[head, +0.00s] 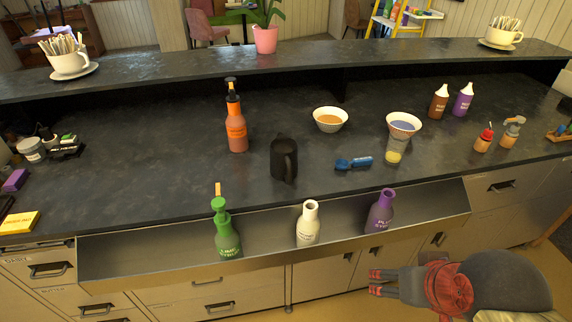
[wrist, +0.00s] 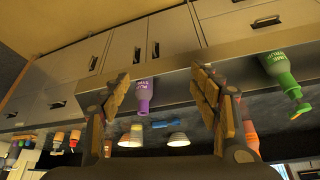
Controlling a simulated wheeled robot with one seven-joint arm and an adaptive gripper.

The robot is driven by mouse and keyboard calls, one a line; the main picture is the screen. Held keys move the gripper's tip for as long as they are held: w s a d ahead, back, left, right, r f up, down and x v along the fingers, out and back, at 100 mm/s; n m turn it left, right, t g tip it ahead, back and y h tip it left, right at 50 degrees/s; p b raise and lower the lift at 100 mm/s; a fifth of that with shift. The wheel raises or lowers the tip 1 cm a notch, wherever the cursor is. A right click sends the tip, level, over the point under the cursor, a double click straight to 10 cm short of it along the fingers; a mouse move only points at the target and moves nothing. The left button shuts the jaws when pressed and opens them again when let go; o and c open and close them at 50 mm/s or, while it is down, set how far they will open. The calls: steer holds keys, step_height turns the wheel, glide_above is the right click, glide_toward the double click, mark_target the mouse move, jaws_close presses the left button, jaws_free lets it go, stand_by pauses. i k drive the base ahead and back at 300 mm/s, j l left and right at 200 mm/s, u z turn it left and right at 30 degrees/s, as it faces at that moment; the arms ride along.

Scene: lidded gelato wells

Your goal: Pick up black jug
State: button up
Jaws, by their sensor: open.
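The black jug (head: 283,159) stands upright on the dark counter in the head view, left of the blue scoop-like tool (head: 354,163). Its handle faces the front. My gripper (head: 376,283) is low at the right in the head view, in front of the drawers and well apart from the jug. In the wrist view, which is upside down, my gripper (wrist: 160,90) has its two fingers spread with nothing between them. I cannot make out the jug in the wrist view.
A metal rail holds a green bottle (head: 226,230), a white bottle (head: 307,223) and a purple bottle (head: 380,212) in front of the jug. An orange bottle (head: 236,122) stands behind left.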

mark_target(284, 149)
steer(key=i+j, duration=0.55)
steer(key=i, duration=0.3)
